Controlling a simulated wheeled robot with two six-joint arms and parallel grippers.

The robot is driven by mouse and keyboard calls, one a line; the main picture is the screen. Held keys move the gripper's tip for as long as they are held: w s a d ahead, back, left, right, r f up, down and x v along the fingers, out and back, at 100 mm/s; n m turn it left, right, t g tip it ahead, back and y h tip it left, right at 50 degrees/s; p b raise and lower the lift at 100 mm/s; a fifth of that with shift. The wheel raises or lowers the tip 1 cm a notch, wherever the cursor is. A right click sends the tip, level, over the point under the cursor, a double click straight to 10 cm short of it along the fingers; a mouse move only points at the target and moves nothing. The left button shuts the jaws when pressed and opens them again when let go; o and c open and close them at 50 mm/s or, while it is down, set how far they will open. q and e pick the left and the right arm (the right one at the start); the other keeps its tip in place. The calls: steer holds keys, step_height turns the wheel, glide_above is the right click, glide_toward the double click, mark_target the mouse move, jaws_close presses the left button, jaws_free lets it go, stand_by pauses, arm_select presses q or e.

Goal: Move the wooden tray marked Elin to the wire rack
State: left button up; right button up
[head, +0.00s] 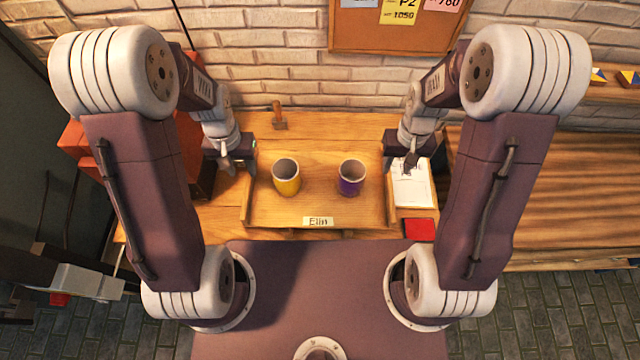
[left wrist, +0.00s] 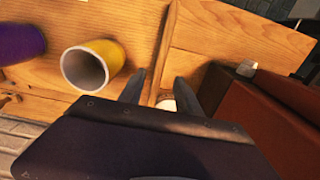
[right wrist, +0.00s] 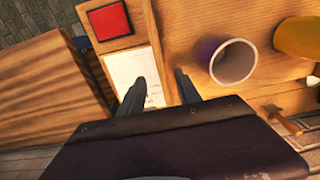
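The wooden tray (head: 265,213) with a label reading "Elin" lies flat on the wooden table. It holds a yellow cup (head: 286,178) and a purple cup (head: 351,178), both upright. My left gripper (head: 234,168) is at the tray's left side; in the left wrist view its fingers (left wrist: 170,90) are apart, with the tray's side wall (left wrist: 166,38) running toward the gap between them. My right gripper (head: 410,165) is at the right side; its fingers (right wrist: 160,88) are apart, with the side wall (right wrist: 158,45) between them. I cannot make out a wire rack.
White paper (head: 412,188) and a red square (head: 420,230) lie right of the tray. A wooden-handled tool (head: 279,118) stands behind it. A red box (head: 82,137) is at the left. A slatted wooden surface (head: 550,190) is at the right. A brick wall closes the back.

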mark_target(248, 182)
arm_select(q)
steer(key=shift+s+f, duration=0.2)
steer(key=shift+f, duration=0.2)
arm_select(e)
steer(key=shift+s+f, duration=0.2)
steer(key=shift+f, duration=0.2)
arm_select(q)
steer(key=f, duration=0.7)
steer(key=shift+w, duration=0.4)
arm_select(e)
steer(key=f, duration=0.7)
steer(key=shift+w+f, duration=0.1)
steer(key=shift+w, duration=0.3)
arm_select(q)
steer(key=shift+s+f, duration=0.15)
steer(key=shift+f, duration=0.4)
arm_select(e)
steer(key=shift+s+f, duration=0.2)
steer(key=shift+f, duration=0.25)
arm_select(q)
steer(key=shift+f, duration=0.1)
arm_select(e)
steer(key=shift+w+f, duration=0.1)
arm_select(q)
jaws_close()
arm_select(e)
jaws_close()
